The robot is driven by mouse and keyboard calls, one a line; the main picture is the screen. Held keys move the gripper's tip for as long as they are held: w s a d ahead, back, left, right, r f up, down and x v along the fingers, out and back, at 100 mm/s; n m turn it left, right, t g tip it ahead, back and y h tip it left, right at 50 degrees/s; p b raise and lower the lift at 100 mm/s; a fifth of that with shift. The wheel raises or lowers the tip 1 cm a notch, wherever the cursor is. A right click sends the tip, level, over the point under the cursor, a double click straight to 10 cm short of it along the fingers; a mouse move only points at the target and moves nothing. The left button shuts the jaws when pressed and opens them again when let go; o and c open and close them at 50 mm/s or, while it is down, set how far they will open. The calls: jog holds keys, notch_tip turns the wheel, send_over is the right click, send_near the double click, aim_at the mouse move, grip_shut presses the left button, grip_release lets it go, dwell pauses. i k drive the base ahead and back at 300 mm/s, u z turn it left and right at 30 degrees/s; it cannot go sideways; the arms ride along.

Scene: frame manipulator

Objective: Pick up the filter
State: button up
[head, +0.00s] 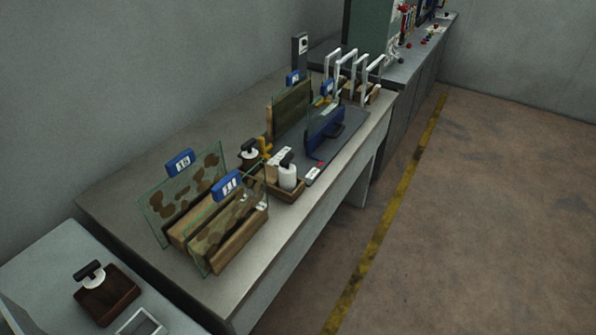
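No object is plainly marked as the filter, and I cannot tell which one it is. Two upright clear panels with brown patches and blue numbered tags, one at the back (160,212) and one in front (214,236), stand at the near end of the long grey table (240,292). Farther along stand a brownish glass panel (290,108) and a dark blue panel (324,133), also with blue tags. A white cylinder with a dark top (288,176) stands in a small wooden tray (286,195). My gripper is not in view.
Several white upright frames (352,75) stand at the table's far end. A wooden block with a black handle (106,297) sits on a lower surface at bottom left. The brown floor (480,230) right of the yellow line (385,220) is clear.

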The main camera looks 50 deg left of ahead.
aim_at(287, 170)
jog(key=z, duration=0.05)
jog(key=i, duration=2.15)
jog(key=u, duration=3.35)
